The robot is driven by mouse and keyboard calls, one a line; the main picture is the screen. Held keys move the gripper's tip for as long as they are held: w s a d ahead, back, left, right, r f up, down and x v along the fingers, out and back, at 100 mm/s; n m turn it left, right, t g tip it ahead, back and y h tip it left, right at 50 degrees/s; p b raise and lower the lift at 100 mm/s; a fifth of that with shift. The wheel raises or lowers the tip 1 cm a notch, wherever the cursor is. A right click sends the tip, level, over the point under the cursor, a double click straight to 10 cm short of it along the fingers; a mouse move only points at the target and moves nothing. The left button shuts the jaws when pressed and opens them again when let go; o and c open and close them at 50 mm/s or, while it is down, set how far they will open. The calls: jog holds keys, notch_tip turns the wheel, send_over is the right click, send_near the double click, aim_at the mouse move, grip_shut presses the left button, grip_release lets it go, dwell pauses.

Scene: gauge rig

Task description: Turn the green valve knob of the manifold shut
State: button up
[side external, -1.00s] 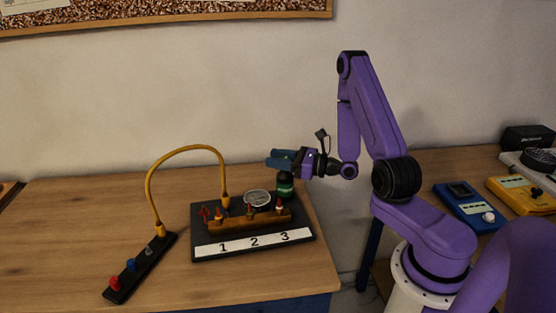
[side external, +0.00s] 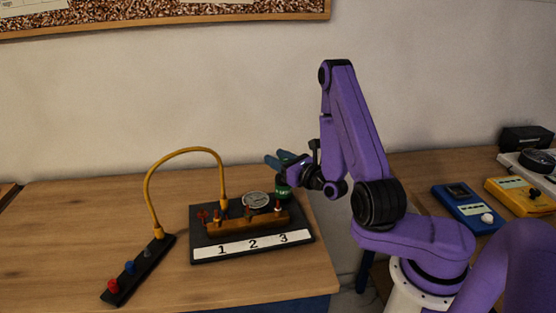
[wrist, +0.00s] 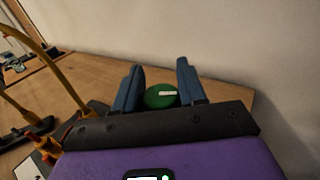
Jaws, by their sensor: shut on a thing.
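The green valve knob (wrist: 160,96) shows in the wrist view between the two blue fingers of my gripper (wrist: 160,70). A white mark on its top lies nearly crosswise in that view. In the side view the knob (side external: 283,190) stands at the back right of the manifold, partly hidden under my gripper (side external: 283,161), which is shut on it. The manifold's brown block (side external: 247,223) sits on a black base (side external: 200,252) with a strip marked 1, 2, 3. A round gauge (side external: 256,200) lies behind the block, with small coloured valves on it.
A yellow hose (side external: 184,150) arches from the manifold to a black strip (side external: 130,281) with red and blue posts at the left. A blue meter (side external: 466,208) and a yellow meter (side external: 520,196) lie on the right bench. The table's left back is clear.

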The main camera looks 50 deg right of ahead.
jog(key=shift+d+m+h, duration=0.1)
jog(key=shift+m+h, duration=0.6)
jog(key=shift+h, duration=0.4)
jog(key=o, duration=1)
jog(key=shift+c, duration=0.2)
jog(key=shift+s, duration=0.2)
jog(key=v, duration=0.7)
jog(key=shift+s+r, duration=0.1)
jog(key=shift+r, duration=0.1)
